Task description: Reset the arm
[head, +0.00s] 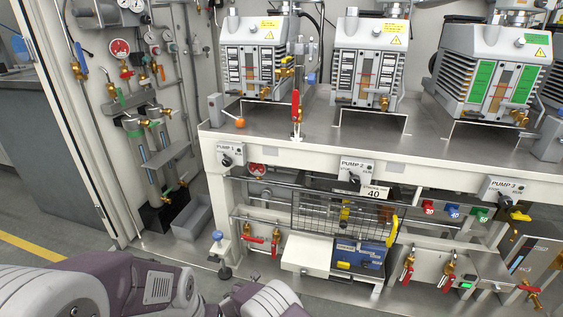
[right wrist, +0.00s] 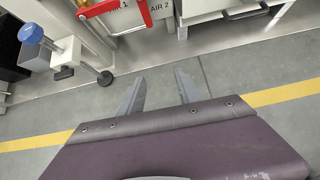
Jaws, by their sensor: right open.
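My right gripper (right wrist: 159,88) shows in the right wrist view with its two grey fingers spread apart. Nothing is between the fingers; only grey floor is seen past them. In the head view, purple and grey links of my arms lie along the bottom left edge, low in front of the pump bench (head: 290,152). No fingertips can be made out clearly there. My left gripper is not in view.
A blue-knobbed post (head: 218,236) with a foot stands at the bench's left corner; its blue knob (right wrist: 30,33) also shows in the right wrist view. A red valve handle (right wrist: 105,7) is near the fingers. Pumps stand on the bench. The floor (right wrist: 225,70) ahead is clear.

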